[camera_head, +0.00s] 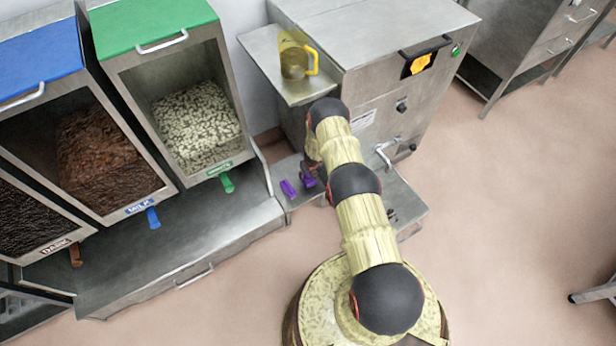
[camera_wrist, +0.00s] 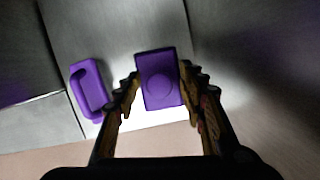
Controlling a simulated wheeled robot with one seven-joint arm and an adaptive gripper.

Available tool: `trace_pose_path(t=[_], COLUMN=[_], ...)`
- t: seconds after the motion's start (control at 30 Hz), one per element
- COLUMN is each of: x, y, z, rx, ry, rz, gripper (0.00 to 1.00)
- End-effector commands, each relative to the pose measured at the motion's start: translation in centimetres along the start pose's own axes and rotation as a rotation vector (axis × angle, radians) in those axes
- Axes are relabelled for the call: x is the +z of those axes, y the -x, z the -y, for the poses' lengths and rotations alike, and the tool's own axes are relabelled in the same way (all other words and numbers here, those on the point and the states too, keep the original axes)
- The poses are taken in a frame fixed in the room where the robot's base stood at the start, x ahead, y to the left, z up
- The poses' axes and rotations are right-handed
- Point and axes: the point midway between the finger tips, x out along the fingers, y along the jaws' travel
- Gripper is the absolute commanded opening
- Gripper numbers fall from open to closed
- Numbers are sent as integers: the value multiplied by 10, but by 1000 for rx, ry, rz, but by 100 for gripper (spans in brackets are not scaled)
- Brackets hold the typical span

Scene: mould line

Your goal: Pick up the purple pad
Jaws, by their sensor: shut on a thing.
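The purple pad (camera_wrist: 158,66) is a rectangular block with a round mark on its face. In the wrist view it sits between the two fingers of my gripper (camera_wrist: 160,80), which are shut on its sides. In the head view the pad (camera_head: 308,181) is a small purple patch beside my gripper, partly hidden by the arm. Whether it touches the metal surface below cannot be told.
A steel machine (camera_head: 385,90) stands behind my arm, with a clear yellow-handled jug (camera_head: 294,60) on its side shelf. Bins with blue (camera_head: 38,55) and green (camera_head: 150,25) lids stand at left. A crank handle (camera_head: 384,152) sticks out right of the arm.

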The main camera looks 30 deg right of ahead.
Motion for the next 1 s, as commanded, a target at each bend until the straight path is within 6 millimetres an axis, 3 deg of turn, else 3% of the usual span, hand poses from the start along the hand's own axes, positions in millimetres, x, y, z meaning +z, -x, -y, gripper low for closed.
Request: trace_pose_path(t=[0.63,1.0], x=[-19,-48], y=[57,91], z=[-12,-25], rx=[-1,-1], ry=[1,2], rz=[3,2], gripper=[15,15])
